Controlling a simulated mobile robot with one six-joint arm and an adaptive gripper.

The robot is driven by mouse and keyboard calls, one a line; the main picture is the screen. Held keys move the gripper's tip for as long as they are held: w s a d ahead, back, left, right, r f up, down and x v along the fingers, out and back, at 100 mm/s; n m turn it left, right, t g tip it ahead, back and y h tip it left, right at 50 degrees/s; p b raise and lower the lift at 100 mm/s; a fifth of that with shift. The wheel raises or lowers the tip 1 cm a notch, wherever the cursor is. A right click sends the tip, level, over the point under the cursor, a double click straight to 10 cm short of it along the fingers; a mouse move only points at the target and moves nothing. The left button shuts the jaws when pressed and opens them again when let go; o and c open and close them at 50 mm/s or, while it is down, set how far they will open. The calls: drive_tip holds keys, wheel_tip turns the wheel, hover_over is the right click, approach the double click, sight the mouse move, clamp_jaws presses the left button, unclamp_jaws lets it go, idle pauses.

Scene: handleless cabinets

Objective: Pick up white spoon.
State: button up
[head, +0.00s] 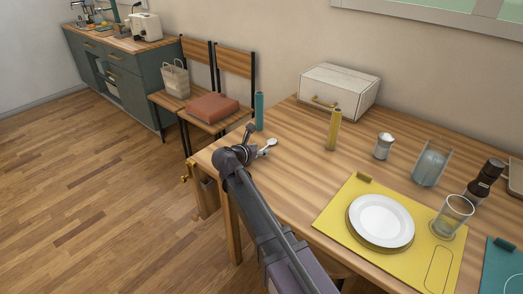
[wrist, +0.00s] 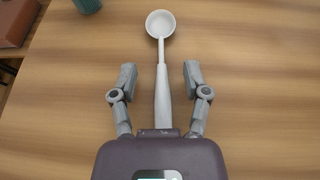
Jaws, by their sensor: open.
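The white spoon (wrist: 161,62) lies on the wooden table. In the wrist view its round bowl points to the top and its handle runs down between my fingers toward the palm. The spoon's bowl (head: 271,142) also shows in the head view, just past my gripper (head: 252,146), near the table's left end. My gripper (wrist: 160,84) is open, with one finger on each side of the handle and a gap on both sides. The lower end of the handle is hidden by the gripper body. I cannot tell the exact height of the fingers above the table.
A teal cylinder (head: 259,111) stands beyond the spoon, and a yellow one (head: 333,130) stands to the right. A white box (head: 339,90) is at the wall. A plate (head: 381,220) on a yellow mat (head: 337,223) and a glass (head: 453,215) are at right. The table around the spoon is clear.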

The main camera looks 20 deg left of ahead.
drive_tip(key=shift+w+d+f, duration=0.15)
drive_tip(key=shift+w, duration=0.2)
idle(0.3)
clamp_jaws()
